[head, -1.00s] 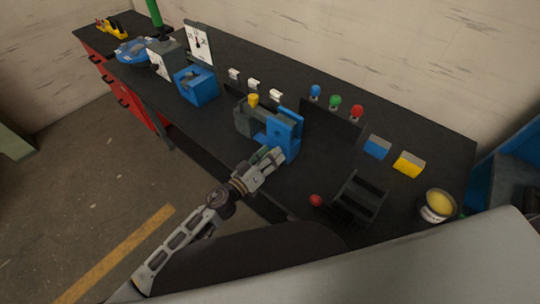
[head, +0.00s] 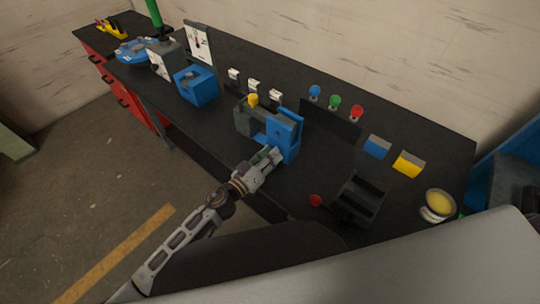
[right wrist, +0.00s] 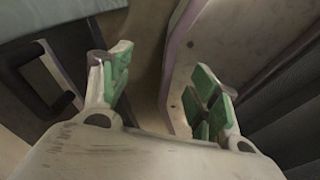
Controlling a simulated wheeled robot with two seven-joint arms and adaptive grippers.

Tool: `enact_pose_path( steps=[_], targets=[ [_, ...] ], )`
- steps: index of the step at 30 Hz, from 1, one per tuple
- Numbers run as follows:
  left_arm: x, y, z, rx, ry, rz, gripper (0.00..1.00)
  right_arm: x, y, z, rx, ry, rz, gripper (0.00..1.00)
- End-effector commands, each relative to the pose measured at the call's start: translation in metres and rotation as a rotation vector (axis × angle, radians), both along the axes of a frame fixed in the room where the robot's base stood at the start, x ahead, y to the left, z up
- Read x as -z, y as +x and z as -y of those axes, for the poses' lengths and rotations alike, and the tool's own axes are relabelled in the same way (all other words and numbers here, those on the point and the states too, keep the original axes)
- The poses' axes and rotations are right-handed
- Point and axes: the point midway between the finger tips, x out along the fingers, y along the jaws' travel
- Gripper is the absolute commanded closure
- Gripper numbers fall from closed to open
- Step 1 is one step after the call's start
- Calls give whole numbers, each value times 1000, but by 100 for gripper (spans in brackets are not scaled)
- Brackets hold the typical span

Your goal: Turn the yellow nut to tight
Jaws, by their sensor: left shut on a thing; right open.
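The yellow nut (head: 253,99) sits on top of a dark grey block (head: 252,122) in the head view. This block is joined to a blue upright block (head: 285,136) at its right. My left gripper (head: 274,155) is at the lower front of the blue block, below and to the right of the nut, and apart from it. It is shut on a small part at the front of the blue block; the fingers hide most of this part. My right gripper (right wrist: 160,90) is open and empty in the right wrist view. The nut does not show there.
White switches (head: 253,84) stand behind the nut. Blue, green and red knobs (head: 335,102) are further right. A dark tray (head: 362,198), a red knob (head: 315,201), blue and yellow blocks (head: 408,164) and a can (head: 438,205) lie on the right. Another blue block (head: 196,86) stands left.

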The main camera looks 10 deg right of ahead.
Motion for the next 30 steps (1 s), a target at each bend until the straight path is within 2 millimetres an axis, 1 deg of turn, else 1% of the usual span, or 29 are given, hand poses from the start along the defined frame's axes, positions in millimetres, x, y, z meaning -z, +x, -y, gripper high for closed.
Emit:
enact_pose_path(
  steps=[11, 20, 30],
  targets=[
    [-1, 0, 0, -2, 81, 103, 97, -7, 5, -3, 1, 3, 4, 39],
    [-2, -1, 1, -1, 168, 215, 97, -13, 3, -13, 1, 14, 1, 39],
    [-1, -1, 1, -1, 270, 345, 97, -18, -4, -27, 3, 29, -6, 39]
  ],
)
